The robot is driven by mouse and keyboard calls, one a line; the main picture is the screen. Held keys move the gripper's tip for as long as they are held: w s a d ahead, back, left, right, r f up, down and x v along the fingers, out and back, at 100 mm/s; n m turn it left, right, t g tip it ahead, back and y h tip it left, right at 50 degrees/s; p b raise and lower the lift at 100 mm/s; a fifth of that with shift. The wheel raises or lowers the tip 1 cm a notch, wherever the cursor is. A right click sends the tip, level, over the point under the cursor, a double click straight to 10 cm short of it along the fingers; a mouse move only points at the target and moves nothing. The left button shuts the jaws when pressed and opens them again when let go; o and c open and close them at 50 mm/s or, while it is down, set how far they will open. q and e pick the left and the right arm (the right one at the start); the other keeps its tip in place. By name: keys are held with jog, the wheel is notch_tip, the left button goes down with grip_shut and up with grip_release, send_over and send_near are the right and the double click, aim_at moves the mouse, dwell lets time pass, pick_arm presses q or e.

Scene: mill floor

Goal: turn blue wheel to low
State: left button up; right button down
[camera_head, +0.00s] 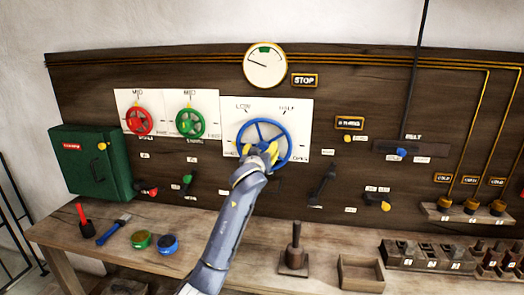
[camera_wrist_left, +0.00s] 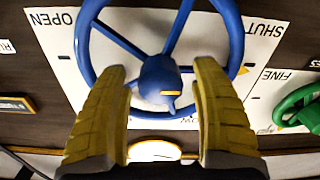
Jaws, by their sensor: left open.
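The blue wheel (camera_head: 288,143) is mounted on a white plate (camera_head: 301,128) in the middle of the board, with LOW at upper left and HALF at upper right. My left gripper (camera_head: 260,154) is in front of the wheel and hides its lower part. In the left wrist view, the hub of the blue wheel (camera_wrist_left: 158,72) lies between the fingers of my left gripper (camera_wrist_left: 163,68), which are open. Whether they touch it I cannot tell. A small yellow mark (camera_wrist_left: 242,70) shows by the rim near SHUT. My right gripper is not in view.
A red wheel (camera_head: 139,120) and a green wheel (camera_head: 190,121) are left of the blue one. A gauge (camera_head: 265,64) hangs above. A black lever (camera_head: 322,187) is at lower right. The bench (camera_head: 215,225) holds tools, two tins and an open box (camera_head: 361,272).

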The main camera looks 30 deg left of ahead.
pick_arm(q)
jog(key=shift+c, duration=0.4)
jog(key=c, duration=1.2)
jog(key=m, duration=0.5)
jog(key=shift+m, duration=0.4)
jog(key=shift+c, duration=0.2)
jog(key=m, duration=0.5)
jog(key=shift+m, duration=0.7)
jog(key=o, duration=1.3)
